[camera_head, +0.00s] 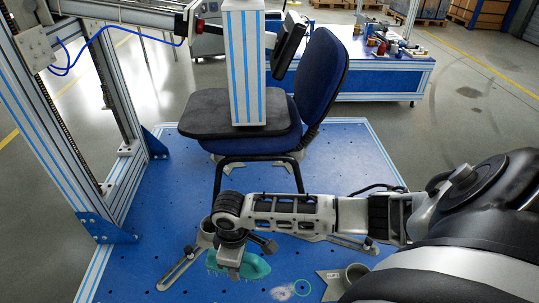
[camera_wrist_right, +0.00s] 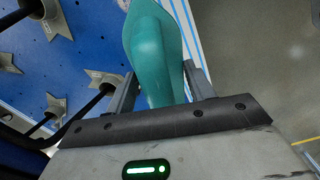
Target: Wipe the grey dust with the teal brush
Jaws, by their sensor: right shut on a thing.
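The teal brush (camera_head: 252,266) is held low over the blue platform by my right gripper (camera_head: 231,260). In the right wrist view, the brush (camera_wrist_right: 155,60) sits between the two fingers of the gripper (camera_wrist_right: 162,88), which is shut on it. The grey dust (camera_head: 283,293) is a small pale patch on the blue platform, right of the brush and nearer the bottom edge. The brush is apart from the dust in the picture. I cannot tell whether its bristles touch the platform. My left gripper is not in view.
Grey metal clamp brackets (camera_head: 182,268) stand on the blue platform (camera_head: 150,215), and another (camera_head: 345,280) is right of the ring. A metal frame rises at left.

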